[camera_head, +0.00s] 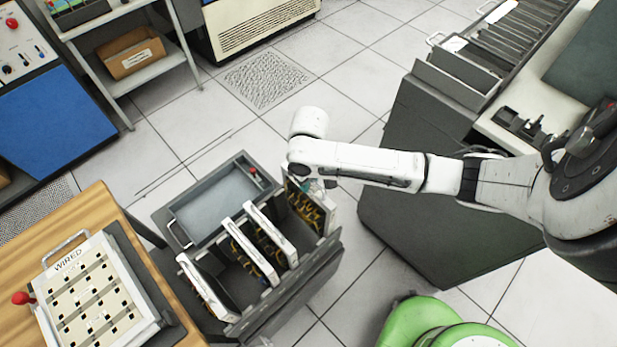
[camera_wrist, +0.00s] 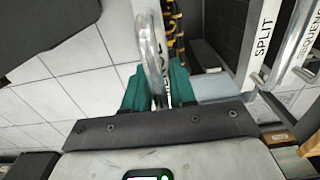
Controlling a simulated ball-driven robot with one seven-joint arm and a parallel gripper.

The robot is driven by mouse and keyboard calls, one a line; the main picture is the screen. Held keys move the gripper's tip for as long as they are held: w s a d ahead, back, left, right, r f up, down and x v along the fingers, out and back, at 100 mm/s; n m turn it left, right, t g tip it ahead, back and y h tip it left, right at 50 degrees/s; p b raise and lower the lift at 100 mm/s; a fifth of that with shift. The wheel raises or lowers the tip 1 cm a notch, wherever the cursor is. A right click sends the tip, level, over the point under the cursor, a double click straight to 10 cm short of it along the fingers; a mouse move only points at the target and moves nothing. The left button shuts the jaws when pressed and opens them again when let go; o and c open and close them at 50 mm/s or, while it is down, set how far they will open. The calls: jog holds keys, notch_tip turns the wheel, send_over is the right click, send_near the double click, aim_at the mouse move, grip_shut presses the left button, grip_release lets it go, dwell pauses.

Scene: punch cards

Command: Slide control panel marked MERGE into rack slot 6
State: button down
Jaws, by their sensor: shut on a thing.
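My gripper (camera_wrist: 158,92) has teal fingers shut on a bright metal handle (camera_wrist: 150,45) in the wrist view. The handle belongs to a panel with yellow and dark wiring (camera_head: 312,205), at the right end of the rack (camera_head: 290,300) in the head view. Its label is hidden, so I cannot read MERGE on it. I cannot tell whether its lower edge is inside a slot or above it. Several other white-edged panels stand upright to its left in the rack. A panel marked SPLIT (camera_wrist: 262,42) and another marked SEQUENC… (camera_wrist: 303,50) show at the right of the wrist view. Slot numbers are not readable.
A grey tray (camera_head: 180,213) adjoins the rack's back. A board marked WIRED (camera_head: 70,262) lies on the wooden table (camera_head: 95,203) at left. A dark cabinet (camera_head: 415,180) stands at right. A green rounded object (camera_head: 405,318) is at the bottom. Tiled floor lies open behind the rack.

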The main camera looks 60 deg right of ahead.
jog(key=shift+f+b, duration=0.3)
jog(key=shift+f, duration=0.85)
notch_tip(320, 180, down, 2)
jog(key=shift+f+b, duration=0.1)
jog(key=shift+b, duration=0.5)
jog(key=c, duration=0.9)
grip_release()
jog(key=shift+o, duration=0.3)
jog(key=shift+f, duration=0.15)
notch_tip(320, 180, up, 11)
